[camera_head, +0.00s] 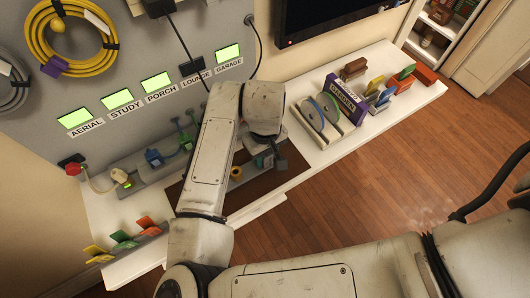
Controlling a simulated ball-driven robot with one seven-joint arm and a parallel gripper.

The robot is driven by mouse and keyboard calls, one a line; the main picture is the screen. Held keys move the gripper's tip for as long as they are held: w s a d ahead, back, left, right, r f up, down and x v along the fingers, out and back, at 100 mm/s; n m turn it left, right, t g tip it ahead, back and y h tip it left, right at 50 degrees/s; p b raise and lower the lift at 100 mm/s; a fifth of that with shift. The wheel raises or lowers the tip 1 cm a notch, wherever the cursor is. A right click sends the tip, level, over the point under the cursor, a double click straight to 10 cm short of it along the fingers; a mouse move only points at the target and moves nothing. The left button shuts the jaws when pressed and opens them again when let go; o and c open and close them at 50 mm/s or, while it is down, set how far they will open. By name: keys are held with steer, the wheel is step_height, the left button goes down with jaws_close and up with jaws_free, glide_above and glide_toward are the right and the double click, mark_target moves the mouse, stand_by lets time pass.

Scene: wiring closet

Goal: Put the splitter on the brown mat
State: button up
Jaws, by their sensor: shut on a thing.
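The brown mat (249,194) lies on the white counter. My arm covers part of it. My gripper (270,160) points down above the mat's right part, and its fingers are mostly hidden by my wrist. It is shut on a small dark grey piece (281,163), which looks like the splitter; its shape is hard to make out. I cannot tell whether the piece touches the mat. A small yellow-orange ring-shaped thing (236,173) is at the mat, left of my gripper.
A strip with blue (154,157) and green plugs runs along the wall panel under lit labels. A rack of coloured cards (122,240) stands front left. A disc rack (322,115) and purple box (347,98) stand right of my gripper. The counter's front edge borders open floor.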

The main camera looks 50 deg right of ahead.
steer(key=o, duration=1.1)
steer(key=shift+f, duration=0.1)
steer(key=shift+o, duration=0.2)
step_height(320, 180, up, 12)
steer(key=shift+r+b, duration=0.15)
steer(key=shift+b, duration=0.15)
